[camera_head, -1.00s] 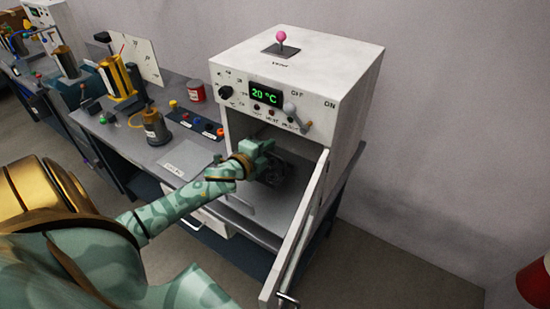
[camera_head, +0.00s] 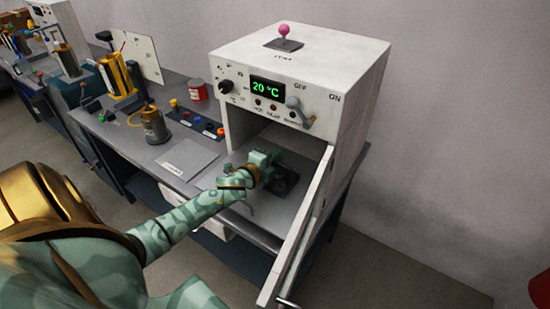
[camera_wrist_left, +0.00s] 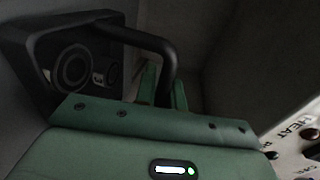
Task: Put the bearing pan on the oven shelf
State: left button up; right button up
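The bearing pan (camera_head: 285,181) is a dark, box-like pan inside the open oven (camera_head: 262,137), low in the chamber. In the left wrist view the pan (camera_wrist_left: 75,62) fills the upper left, with round bearing rings in it and a black looped handle. My left gripper (camera_head: 268,161) reaches through the oven opening. In the left wrist view its green fingers (camera_wrist_left: 164,92) are on both sides of the handle end, shut on it. I cannot tell whether the pan touches the shelf. My right gripper is not in view.
The oven door (camera_head: 303,230) stands open at the right of the opening. The oven's control panel (camera_head: 275,93) is just above my gripper and reads 20 °C. A grey bench with an amber pump jar (camera_head: 154,126), a red can (camera_head: 197,91) and coloured knobs lies to the left.

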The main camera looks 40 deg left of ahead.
pick_arm(q)
jog(key=o, duration=0.3)
jog(key=shift+o, duration=0.2)
jog(key=shift+r, duration=0.25)
jog(key=p+v, duration=0.2)
jog(key=v, duration=1)
jog(key=shift+p, duration=0.35)
